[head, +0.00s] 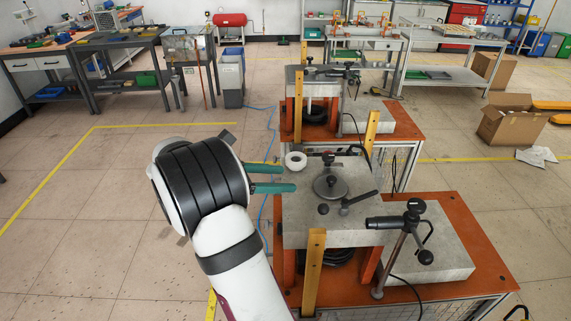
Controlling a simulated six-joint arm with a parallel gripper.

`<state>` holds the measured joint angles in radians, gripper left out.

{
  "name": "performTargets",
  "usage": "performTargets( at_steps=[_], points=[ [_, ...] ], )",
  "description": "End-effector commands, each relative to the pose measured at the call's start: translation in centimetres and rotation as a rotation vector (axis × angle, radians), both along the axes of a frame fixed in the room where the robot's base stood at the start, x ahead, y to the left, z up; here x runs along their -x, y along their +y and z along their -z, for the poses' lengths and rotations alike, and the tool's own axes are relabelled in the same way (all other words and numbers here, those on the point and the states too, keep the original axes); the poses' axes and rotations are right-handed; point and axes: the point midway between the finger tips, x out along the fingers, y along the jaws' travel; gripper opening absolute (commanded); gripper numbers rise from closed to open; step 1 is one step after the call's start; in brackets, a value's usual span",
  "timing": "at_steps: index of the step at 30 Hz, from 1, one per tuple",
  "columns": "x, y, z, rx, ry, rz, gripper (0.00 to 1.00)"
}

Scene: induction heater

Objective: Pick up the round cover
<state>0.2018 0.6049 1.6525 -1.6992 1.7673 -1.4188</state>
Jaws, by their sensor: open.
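A round grey disc with a small knob at its centre, which looks like the round cover (330,187), lies on the grey top plate (300,231) of the near heater. My gripper (287,178) is to the left of the disc, with its two green fingers pointing right towards it. The fingers are apart with nothing visible between them. They appear over or beside the plate's left edge; their height above it is hard to tell. The disc is in full view and not touched by the fingers.
A white ring (295,160) sits near the plate's back left corner, close to my upper finger. A black handle (358,202) lies right of the disc. A black clamp on a post (408,228) stands at the right. A yellow upright (314,270) rises in front of the plate.

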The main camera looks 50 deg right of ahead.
Motion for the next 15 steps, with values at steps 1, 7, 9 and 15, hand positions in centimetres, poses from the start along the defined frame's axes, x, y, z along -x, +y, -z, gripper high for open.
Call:
performTargets(
  at_steps=[1,7,9,15],
  points=[
    [0.5,-1.0,0.4,0.0,0.003,0.003,0.66],
    [2.7,-5.9,2.6,-0.003,0.001,0.003,0.66],
    [3.1,-7.1,3.1,-0.003,-0.001,0.003,0.66],
    [4.4,-9.6,3.8,-0.003,-0.002,0.004,0.66]
  ],
)
